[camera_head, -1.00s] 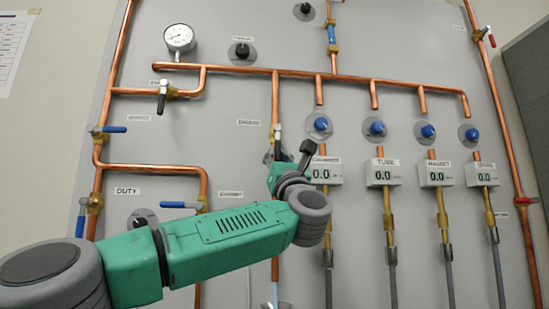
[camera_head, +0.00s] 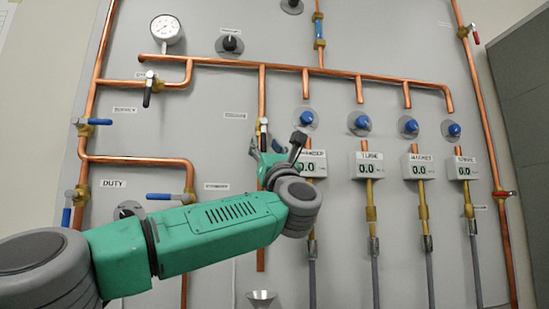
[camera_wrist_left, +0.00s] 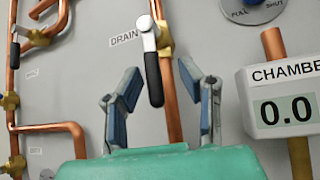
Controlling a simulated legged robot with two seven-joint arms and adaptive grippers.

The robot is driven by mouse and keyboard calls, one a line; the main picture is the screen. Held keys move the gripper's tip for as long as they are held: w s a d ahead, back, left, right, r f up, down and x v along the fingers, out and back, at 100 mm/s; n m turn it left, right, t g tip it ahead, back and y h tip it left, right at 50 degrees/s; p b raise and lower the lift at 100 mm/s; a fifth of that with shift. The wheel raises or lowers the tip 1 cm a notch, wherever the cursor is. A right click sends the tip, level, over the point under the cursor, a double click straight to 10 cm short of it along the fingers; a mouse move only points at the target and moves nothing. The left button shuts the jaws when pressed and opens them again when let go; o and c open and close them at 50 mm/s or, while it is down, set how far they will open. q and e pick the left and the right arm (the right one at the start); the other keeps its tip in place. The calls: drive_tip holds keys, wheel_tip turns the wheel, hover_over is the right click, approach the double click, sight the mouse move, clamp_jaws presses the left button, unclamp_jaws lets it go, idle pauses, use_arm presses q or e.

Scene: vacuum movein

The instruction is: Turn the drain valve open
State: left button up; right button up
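The drain valve (camera_wrist_left: 151,40) sits on a vertical copper pipe beside a "DRAIN" label (camera_wrist_left: 124,39) in the left wrist view. Its black lever handle (camera_wrist_left: 154,80) points down along the pipe. My left gripper (camera_wrist_left: 161,82) is open. In the wrist picture its two fingers stand on either side of the handle's lower end and the pipe, with no visible contact. In the head view the drain valve (camera_head: 263,128) shows just above my left gripper (camera_head: 277,150), which partly hides the pipe. My right gripper is in neither view.
To the right, a "CHAMBER" display box (camera_wrist_left: 287,100) stands close to the right finger, with more displays and blue knobs beyond. Other valves with black (camera_head: 148,88) and blue (camera_head: 95,121) levers are at left. A funnel (camera_head: 261,297) is below the drain pipe.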

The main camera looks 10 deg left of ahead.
use_arm(q)
drive_tip(key=v, duration=1.1)
drive_tip(key=shift+s+d+f, duration=0.2)
drive_tip(key=shift+s+d, duration=0.1)
